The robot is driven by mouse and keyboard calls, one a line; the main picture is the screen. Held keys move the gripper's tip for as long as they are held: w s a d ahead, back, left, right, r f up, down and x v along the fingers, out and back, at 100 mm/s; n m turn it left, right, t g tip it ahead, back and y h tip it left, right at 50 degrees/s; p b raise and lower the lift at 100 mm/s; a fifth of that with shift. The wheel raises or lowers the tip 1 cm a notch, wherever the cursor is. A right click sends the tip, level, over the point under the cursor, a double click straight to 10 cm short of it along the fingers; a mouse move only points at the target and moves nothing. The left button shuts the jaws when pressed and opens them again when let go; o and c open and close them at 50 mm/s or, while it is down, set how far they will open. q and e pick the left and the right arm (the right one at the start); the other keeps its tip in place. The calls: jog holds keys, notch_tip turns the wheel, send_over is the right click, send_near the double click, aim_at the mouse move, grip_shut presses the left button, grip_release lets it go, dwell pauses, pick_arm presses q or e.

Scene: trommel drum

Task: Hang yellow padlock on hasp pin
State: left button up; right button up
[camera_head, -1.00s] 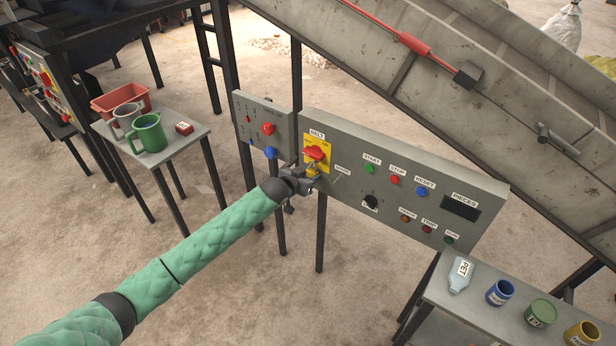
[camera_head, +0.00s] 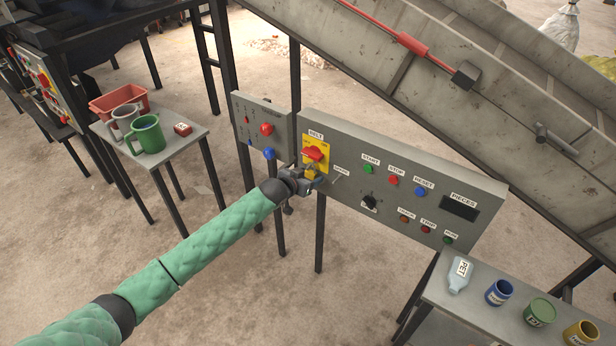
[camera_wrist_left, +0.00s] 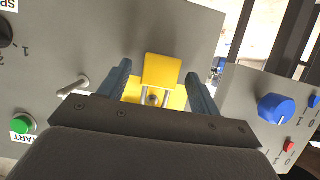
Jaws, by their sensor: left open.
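The yellow padlock (camera_wrist_left: 162,70) is in the left wrist view, in front of the yellow plate under the red belt switch (camera_head: 313,153). The legs of its shackle run from the body toward my wrist's dark edge. The round end of the hasp pin (camera_wrist_left: 153,99) shows between the legs. The shackle appears to be around the pin, but its far end is hidden. My left gripper (camera_head: 310,181) is at the panel below the switch. Its fingers (camera_wrist_left: 160,86) stand open on either side of the padlock, with gaps to it. My right gripper is not in view.
The grey control panel (camera_head: 470,190) carries buttons and a dial. A metal peg (camera_wrist_left: 74,86) sticks out beside one finger. A smaller panel with a blue knob (camera_wrist_left: 276,109) is on the other side. Tables with mugs (camera_head: 148,134) and cans (camera_head: 540,313) stand left and right.

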pick_arm(q)
jog(key=shift+s+a, duration=0.15)
jog(key=shift+s+a+r, duration=0.1)
jog(key=shift+s+a, duration=0.1)
jog(key=shift+s, duration=0.05)
jog(key=b+v, duration=0.2)
jog(key=v, duration=0.4)
jog(key=shift+s+r, duration=0.25)
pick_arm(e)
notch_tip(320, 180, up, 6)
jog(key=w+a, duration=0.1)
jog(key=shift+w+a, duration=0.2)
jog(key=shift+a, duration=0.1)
